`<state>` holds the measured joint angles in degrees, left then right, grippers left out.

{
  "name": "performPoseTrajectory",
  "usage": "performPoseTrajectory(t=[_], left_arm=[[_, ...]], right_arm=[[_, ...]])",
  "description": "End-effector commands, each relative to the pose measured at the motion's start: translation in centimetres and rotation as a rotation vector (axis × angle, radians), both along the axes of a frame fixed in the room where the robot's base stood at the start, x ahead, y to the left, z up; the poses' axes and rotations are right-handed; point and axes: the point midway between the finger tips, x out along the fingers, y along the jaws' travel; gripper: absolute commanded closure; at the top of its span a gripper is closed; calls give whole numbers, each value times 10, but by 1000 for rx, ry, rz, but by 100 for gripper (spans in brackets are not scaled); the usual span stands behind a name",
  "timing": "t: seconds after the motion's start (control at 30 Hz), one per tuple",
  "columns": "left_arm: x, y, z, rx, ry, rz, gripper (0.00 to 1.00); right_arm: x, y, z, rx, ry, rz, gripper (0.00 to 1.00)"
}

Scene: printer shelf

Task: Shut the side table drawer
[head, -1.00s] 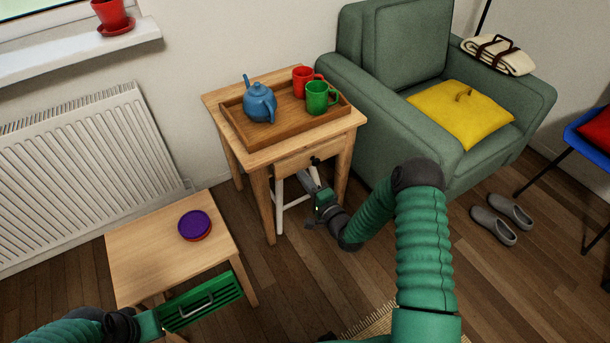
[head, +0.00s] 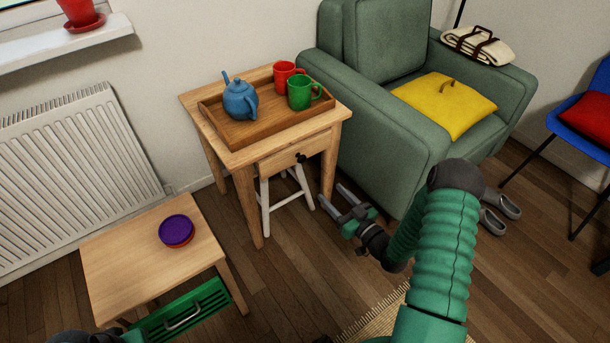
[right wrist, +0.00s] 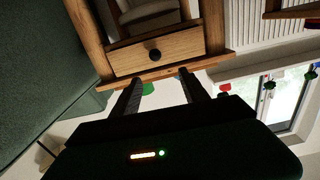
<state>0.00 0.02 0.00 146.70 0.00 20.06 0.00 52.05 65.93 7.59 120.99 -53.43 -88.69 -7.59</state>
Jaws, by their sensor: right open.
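The wooden side table (head: 247,187) stands in the middle of the head view with a wooden tray of cups and a teapot on top. Its drawer front (head: 281,163) with a dark knob (head: 300,158) sits under the tabletop between the front legs and looks about flush. In the right wrist view the drawer front (right wrist: 190,45) and knob (right wrist: 155,54) appear upside down. My right gripper (head: 331,193) is open and empty, in front of and below the drawer, apart from it; its fingers also show in the wrist view (right wrist: 160,78). My left gripper's fingers are out of view.
A white stool (head: 288,196) stands under the side table. The green armchair (head: 385,140) is close on the right. A low wooden table (head: 135,260) with a purple-topped round dish (head: 176,230) and a green handled box (head: 205,295) stand at left. Floor before the side table is clear.

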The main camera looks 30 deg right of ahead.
Motion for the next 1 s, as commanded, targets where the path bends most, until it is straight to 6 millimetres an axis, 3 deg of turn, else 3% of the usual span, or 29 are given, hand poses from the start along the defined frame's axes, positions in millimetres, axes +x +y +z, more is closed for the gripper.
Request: performPoseTrajectory(t=[0.03,0.1,0.27,0.8,1.0], left_arm=[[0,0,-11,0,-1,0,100],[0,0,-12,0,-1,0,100],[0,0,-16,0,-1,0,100],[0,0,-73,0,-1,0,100],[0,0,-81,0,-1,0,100]], right_arm=[[-3,-7,-7,-108,-9,-2,48],[-6,-11,-6,-210,-15,-2,48],[4,-11,-5,-265,-20,1,48],[135,1,-8,-259,-22,-1,48],[159,2,-5,-258,-20,-1,48]])
